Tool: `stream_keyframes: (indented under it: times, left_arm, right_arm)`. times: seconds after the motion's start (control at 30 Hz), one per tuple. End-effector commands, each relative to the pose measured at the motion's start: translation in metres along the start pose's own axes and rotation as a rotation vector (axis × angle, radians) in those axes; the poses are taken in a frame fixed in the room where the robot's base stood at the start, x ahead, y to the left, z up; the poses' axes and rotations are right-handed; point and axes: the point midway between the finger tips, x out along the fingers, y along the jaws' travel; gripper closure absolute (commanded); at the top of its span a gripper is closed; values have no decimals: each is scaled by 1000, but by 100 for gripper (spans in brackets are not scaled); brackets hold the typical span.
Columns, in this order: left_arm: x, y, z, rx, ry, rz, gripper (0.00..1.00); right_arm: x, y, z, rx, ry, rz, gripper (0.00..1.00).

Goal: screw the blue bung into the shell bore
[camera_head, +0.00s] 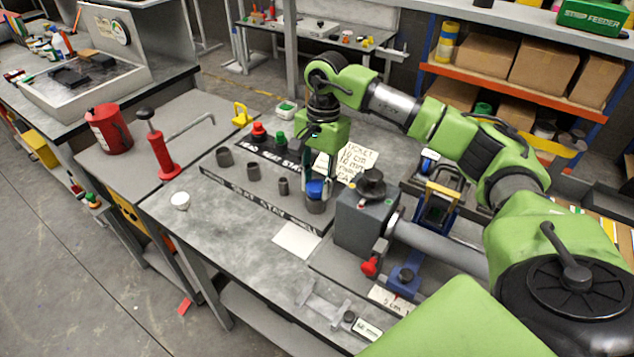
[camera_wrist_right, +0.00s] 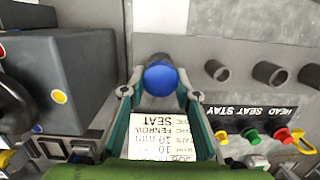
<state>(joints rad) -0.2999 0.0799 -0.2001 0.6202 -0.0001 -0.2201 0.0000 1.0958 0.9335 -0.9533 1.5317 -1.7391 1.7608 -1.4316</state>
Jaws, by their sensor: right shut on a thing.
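The blue bung (camera_head: 315,188) is at the top of an upright grey cylinder (camera_head: 314,206) on the bench, which looks like the shell. My right gripper (camera_head: 317,182) reaches down over it and is shut on the bung. In the right wrist view the round blue bung (camera_wrist_right: 160,78) shows between the fingertips (camera_wrist_right: 160,94), with the grey cylinder (camera_wrist_right: 153,47) behind it. The bung hides the bore, so I cannot tell how deep it sits. My left gripper is not in view.
Red and green buttons (camera_head: 259,132) and a paper note (camera_head: 357,158) lie behind. A white card (camera_head: 297,240) lies in front.

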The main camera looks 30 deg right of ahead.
Motion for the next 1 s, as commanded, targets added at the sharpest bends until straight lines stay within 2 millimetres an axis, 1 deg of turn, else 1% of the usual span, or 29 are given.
stream_keyframes:
  times: [0.33, 0.53, 0.8, 1.0]
  left_arm:
    - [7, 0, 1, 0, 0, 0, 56]
    - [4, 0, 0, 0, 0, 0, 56]
    - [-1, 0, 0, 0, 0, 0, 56]
    - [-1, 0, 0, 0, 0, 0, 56]
  right_arm:
    - [9, 0, -1, 0, 0, 0, 92]
    - [6, 0, -1, 0, 0, 2, 92]
    - [-5, 0, 0, 0, 1, 1, 92]
    - [-6, 0, 1, 0, 0, 1, 92]
